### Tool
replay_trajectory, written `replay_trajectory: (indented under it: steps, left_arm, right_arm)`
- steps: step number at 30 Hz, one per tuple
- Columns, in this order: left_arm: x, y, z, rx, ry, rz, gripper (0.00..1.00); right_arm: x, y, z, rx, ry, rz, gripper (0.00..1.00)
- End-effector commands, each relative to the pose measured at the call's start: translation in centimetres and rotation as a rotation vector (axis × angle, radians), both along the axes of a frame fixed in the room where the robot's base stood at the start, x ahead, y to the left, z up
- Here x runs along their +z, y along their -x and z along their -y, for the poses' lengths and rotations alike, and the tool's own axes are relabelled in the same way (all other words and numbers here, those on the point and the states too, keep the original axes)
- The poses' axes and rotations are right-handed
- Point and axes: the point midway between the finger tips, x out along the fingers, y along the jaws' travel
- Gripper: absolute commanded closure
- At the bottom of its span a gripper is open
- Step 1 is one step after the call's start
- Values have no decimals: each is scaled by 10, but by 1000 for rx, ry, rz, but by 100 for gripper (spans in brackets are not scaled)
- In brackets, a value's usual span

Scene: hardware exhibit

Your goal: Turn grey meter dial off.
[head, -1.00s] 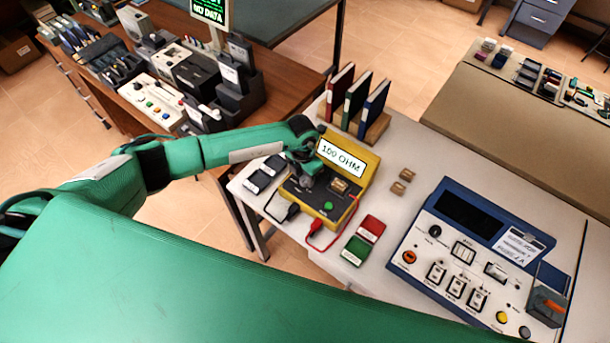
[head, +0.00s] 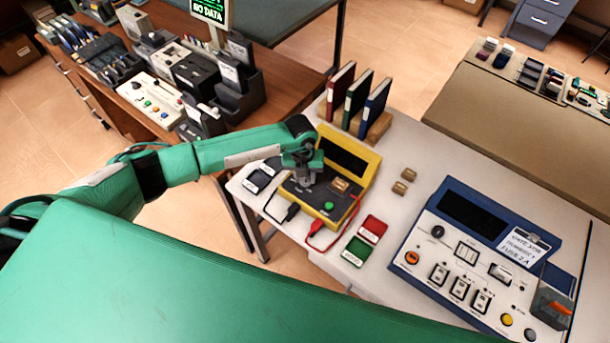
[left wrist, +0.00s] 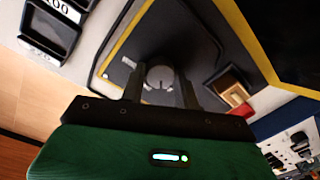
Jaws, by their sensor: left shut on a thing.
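The yellow meter (head: 335,212) stands on the white table with a dark front panel and a green button (head: 328,206). Its display (head: 347,161) is dark. The grey dial (left wrist: 160,76) shows between the fingers in the left wrist view. My left gripper (head: 304,172) comes down over the panel from above and is shut on the dial, partly hiding it in the head view. My right gripper is not in view.
A black and a red lead (head: 313,231) run from the meter's front. Red (head: 373,228) and green (head: 358,250) blocks lie in front. Binders (head: 375,102) stand behind. A blue-framed test unit (head: 470,260) fills the right side. Two small brown blocks (head: 399,187) lie between.

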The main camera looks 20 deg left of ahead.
Motion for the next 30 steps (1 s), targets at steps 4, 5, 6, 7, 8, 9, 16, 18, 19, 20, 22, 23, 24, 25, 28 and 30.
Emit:
replay_trajectory:
  steps: [4,5,6,7,8,9,16,18,19,20,22,23,24,25,28,30]
  left_arm:
    - [0,0,0,40,0,1,91]
    - [0,0,0,46,0,1,91]
    - [0,0,0,52,0,1,91]
    - [0,0,0,55,0,2,91]
    - [0,0,0,58,0,2,91]
    - [1,0,0,60,0,1,91]
    - [1,-1,0,63,0,1,91]
    - [1,-1,0,63,1,1,91]
    - [1,-1,0,63,1,1,91]
    - [1,-1,0,63,1,1,91]
    - [1,-1,0,63,1,1,55]
    - [1,-1,0,63,1,1,49]
    - [1,0,0,62,1,1,47]
    - [1,0,0,62,1,1,47]
    - [0,0,0,62,0,1,47]
    - [0,0,0,62,0,0,47]
  right_arm:
    - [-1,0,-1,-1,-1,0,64]
    - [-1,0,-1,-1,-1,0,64]
    - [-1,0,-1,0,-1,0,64]
    - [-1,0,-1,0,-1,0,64]
    - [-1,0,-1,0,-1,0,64]
    - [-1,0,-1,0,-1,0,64]
    - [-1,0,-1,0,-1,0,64]
    - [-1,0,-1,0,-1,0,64]
    - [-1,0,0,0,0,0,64]
    - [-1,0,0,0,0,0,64]
    - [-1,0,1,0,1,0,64]
    - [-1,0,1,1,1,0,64]
    - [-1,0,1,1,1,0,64]
    - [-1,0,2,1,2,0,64]
    - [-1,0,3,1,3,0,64]
    - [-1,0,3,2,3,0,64]
